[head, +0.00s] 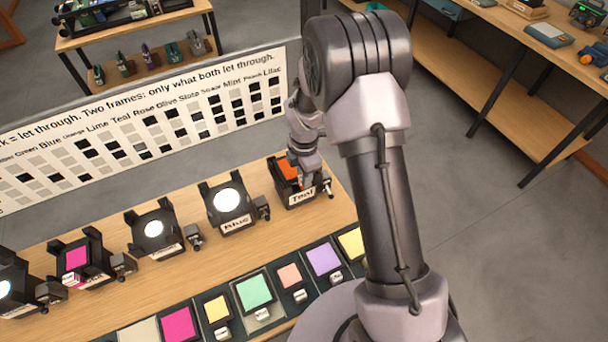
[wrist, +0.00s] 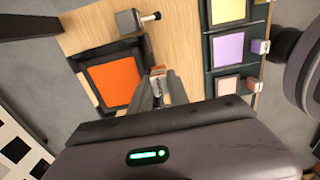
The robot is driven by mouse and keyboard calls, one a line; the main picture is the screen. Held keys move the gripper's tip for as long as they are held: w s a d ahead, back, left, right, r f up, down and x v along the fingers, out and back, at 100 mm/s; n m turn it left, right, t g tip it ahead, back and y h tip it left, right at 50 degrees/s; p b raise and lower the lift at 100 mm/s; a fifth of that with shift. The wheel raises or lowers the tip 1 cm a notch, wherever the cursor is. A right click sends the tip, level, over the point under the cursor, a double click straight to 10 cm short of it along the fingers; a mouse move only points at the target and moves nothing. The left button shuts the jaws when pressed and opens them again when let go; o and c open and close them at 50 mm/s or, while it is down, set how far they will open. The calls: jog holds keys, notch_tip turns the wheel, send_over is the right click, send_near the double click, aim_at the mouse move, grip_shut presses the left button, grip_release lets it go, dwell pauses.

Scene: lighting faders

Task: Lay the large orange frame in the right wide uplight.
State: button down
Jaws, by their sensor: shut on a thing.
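The large orange frame (head: 289,170) is at the rightmost uplight, whose front label (head: 302,197) reads "Teal". In the wrist view the orange frame (wrist: 116,82) lies within the outline of the black uplight (wrist: 78,63). I cannot tell whether it rests fully on it or is held slightly above. My gripper (wrist: 158,82) is shut on the orange frame at its edge, by a small tab. In the head view my gripper (head: 310,184) is partly hidden by my own arm.
More uplights stand in a row to the left: two lit white (head: 228,200) (head: 154,229) and one holding a magenta frame (head: 76,257). A rack of coloured frames (head: 254,291) lies along the front edge. A chart board (head: 150,120) stands behind. A knob box (wrist: 130,20) sits beside the uplight.

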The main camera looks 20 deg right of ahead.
jog(key=shift+f+b, duration=0.9)
jog(key=shift+f, duration=0.4)
jog(key=c, duration=1.2)
grip_release()
jog(key=shift+o, duration=0.2)
jog(key=shift+r, duration=0.1)
notch_tip(320, 180, up, 24)
jog(key=p, duration=1.1)
jog(key=shift+r, duration=0.15)
